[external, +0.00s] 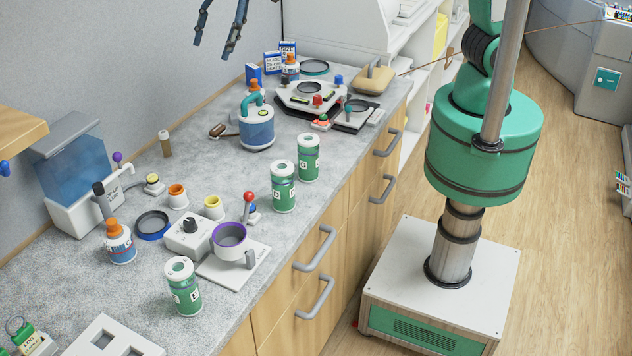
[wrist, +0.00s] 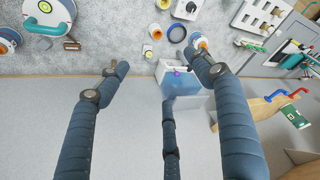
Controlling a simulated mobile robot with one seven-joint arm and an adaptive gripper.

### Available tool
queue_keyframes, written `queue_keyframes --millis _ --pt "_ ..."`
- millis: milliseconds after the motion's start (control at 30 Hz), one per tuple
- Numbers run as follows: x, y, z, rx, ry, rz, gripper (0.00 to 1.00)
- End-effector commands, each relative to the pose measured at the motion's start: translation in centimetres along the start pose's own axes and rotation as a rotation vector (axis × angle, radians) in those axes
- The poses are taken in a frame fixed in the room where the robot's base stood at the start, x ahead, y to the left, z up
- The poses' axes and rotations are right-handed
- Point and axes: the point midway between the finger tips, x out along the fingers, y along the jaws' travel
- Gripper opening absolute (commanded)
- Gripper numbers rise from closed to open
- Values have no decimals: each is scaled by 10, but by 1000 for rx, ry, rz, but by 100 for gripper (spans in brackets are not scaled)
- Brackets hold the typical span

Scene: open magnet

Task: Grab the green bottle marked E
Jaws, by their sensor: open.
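The green bottle marked E (external: 184,288) stands upright near the front edge of the grey counter, with a white lid and a white label. Two similar green bottles stand farther back: one (external: 283,188) with a letter hard to read, and one that seems marked G (external: 308,158). My gripper (external: 212,50) is at the top of the external view, partly cut off, high above the back of the counter and far from the E bottle. Its dark blue fingers are spread and empty in the wrist view (wrist: 157,62). I cannot make out the E bottle there.
A white plate with a purple-rimmed cup (external: 230,238) and a white knob box (external: 188,234) stand just behind the E bottle. A white slotted block (external: 112,338) is left of it.

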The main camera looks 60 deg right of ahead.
Motion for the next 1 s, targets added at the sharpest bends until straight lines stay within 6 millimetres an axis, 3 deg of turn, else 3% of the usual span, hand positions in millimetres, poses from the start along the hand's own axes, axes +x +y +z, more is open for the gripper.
queue_keyframes --millis 200,500,800,1000 --pt "58 -63 -49 -116 -11 -52 66" --pt "140 -164 -94 -270 -20 -119 66" --pt "214 -266 -113 -405 -25 -176 66" --pt "237 -299 -114 -448 -26 -193 66"
